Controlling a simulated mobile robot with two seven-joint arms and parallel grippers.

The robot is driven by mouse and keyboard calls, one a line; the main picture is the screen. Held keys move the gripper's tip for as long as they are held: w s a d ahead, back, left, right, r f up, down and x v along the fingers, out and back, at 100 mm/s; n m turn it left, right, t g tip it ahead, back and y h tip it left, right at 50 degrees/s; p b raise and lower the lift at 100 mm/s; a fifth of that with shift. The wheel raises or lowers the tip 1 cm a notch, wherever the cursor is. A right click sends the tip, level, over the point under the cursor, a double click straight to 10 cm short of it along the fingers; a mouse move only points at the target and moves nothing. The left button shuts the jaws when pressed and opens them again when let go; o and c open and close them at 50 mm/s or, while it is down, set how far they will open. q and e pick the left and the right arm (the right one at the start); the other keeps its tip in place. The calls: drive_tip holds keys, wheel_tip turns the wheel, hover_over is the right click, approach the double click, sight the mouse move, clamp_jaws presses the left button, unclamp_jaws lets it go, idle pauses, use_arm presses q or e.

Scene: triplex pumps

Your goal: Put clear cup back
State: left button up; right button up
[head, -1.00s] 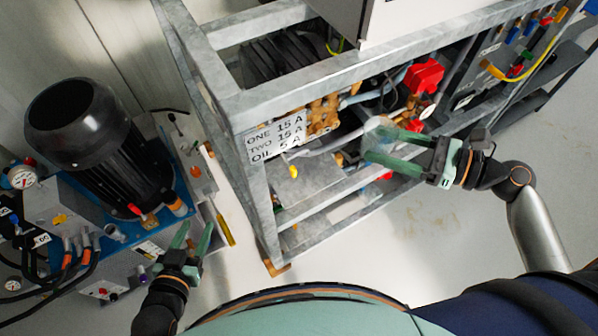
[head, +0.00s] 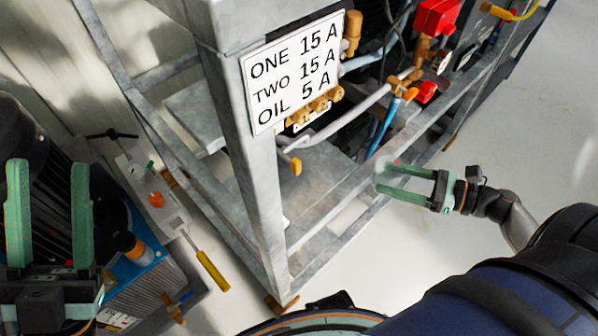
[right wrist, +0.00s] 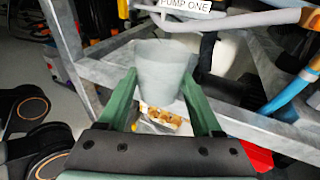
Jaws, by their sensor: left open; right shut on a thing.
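The clear cup (right wrist: 165,70) is see-through and greyish in the right wrist view, standing mouth-up between the green fingers of my right gripper (right wrist: 160,92). My right gripper is shut on it. In the head view the cup (head: 386,168) is faint at the fingertips of my right gripper (head: 384,180), in front of the frame's lower rail. My left gripper (head: 49,166) is open and empty at the lower left of the head view, its fingers pointing up in front of the dark motor.
A grey metal pump frame (head: 255,190) fills the middle, with a sign (head: 293,74), hoses and red valve parts (head: 436,16). A blue motor unit (head: 125,280) and a yellow-handled screwdriver (head: 212,271) are at left. Clear floor (head: 520,130) lies at the right.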

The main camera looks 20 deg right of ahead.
drive_tip(key=shift+w+a+f, duration=0.2)
drive_tip(key=shift+w+a, duration=0.05)
drive_tip(key=shift+w, duration=0.05)
drive_tip(key=b, duration=0.3)
hover_over(314, 170)
wheel_tip(314, 170, down, 4)
drive_tip(key=shift+w+r+b, duration=0.1)
drive_tip(key=shift+r+b, duration=0.15)
drive_tip(key=shift+b, duration=0.95)
use_arm(q)
drive_tip(key=f, duration=0.5)
drive_tip(key=shift+d+f, duration=0.3)
use_arm(e)
drive_tip(key=shift+r, duration=0.1)
drive_tip(key=o, duration=1.4)
